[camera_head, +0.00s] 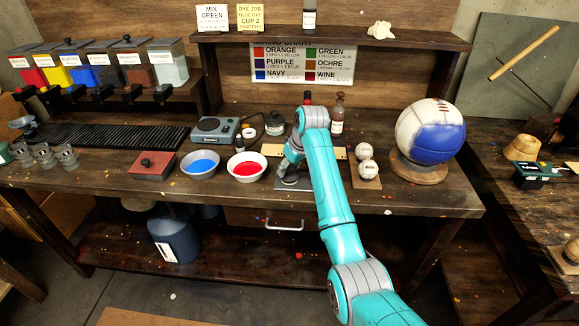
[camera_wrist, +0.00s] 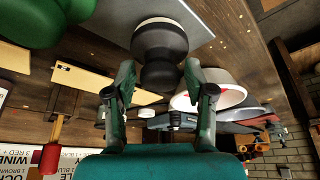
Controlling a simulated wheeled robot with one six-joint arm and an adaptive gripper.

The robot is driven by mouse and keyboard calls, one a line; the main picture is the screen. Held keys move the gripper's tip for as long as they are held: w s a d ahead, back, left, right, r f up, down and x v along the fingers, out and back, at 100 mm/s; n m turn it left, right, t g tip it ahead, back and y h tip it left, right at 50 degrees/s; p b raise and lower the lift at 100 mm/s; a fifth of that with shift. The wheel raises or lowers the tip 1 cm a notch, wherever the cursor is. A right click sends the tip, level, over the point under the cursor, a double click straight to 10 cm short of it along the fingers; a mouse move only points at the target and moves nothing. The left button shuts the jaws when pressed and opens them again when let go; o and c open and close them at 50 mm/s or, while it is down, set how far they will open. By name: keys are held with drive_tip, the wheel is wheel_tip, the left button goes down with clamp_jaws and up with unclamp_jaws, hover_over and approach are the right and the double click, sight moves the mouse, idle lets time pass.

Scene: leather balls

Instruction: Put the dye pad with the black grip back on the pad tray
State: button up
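The dye pad with the black grip (camera_wrist: 160,45) is upright in the wrist view, its pale pad end by a flat grey plate (camera_wrist: 205,18). In the head view this plate (camera_head: 283,187) lies at the table's front edge, with the dark pad (camera_head: 289,174) at it, partly hidden by my arm. My gripper (camera_wrist: 159,72) is around the black grip, one finger on each side. The fingers look spread, with small gaps beside the grip. I cannot tell for certain whether the plate is the pad tray.
A red dye bowl (camera_head: 247,168) and a blue dye bowl (camera_head: 200,163) stand left of my gripper. Two small balls (camera_head: 367,160) and a large blue-white ball (camera_head: 431,132) stand to the right.

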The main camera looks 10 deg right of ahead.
drive_tip(key=shift+r, duration=0.1)
drive_tip(key=v, duration=1.2)
